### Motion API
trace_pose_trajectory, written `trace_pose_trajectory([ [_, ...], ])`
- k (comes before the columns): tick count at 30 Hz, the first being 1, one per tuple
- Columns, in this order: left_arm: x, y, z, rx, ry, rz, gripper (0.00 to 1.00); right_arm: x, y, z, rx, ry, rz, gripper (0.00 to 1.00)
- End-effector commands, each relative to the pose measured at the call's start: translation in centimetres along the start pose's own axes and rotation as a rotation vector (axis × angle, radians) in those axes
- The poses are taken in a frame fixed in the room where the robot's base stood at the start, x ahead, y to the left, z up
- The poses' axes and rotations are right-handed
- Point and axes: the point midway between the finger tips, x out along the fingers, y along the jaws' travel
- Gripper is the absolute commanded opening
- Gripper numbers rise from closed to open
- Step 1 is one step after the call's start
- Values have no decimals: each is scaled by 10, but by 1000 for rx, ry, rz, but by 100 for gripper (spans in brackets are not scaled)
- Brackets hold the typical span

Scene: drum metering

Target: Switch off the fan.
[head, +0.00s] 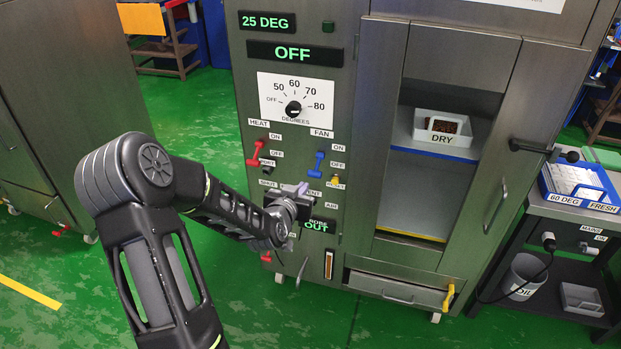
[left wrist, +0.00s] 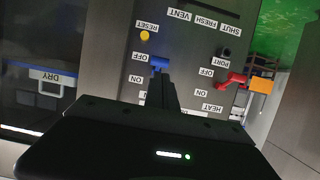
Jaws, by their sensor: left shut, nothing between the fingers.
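The fan switch is a blue lever (head: 317,165) on the steel cabinet panel, under the FAN label (head: 321,133). Its handle hangs downward, with the lower end a little below the OFF label (head: 338,164). In the left wrist view, the blue lever (left wrist: 159,63) shows upside down beside OFF. My left gripper (head: 303,188) is in front of the panel, just below the lever in the head view. Its fingers (left wrist: 161,78) are shut and empty, and their tips overlap the lever's edge in the wrist view. I cannot tell whether they touch. My right gripper is out of view.
A red HEAT lever (head: 256,154) stands left of the fan lever, with a yellow RESET button (head: 336,181) at lower right. A dial (head: 293,108) and a green OFF display (head: 294,53) are above. A side table (head: 560,212) stands at right.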

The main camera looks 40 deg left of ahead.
Motion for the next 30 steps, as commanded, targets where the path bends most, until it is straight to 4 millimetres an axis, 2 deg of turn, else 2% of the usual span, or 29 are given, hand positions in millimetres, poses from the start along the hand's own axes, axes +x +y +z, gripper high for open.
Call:
trace_pose_trajectory([
  [6,45,0,0,-4,-1,0,0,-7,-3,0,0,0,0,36],
  [12,72,1,-1,-2,0,1,0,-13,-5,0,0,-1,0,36],
  [18,82,0,0,-1,-1,1,0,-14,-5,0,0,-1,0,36],
  [26,82,0,0,0,0,1,0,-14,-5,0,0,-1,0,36],
  [30,84,0,4,1,9,0,0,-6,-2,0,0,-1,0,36],
])
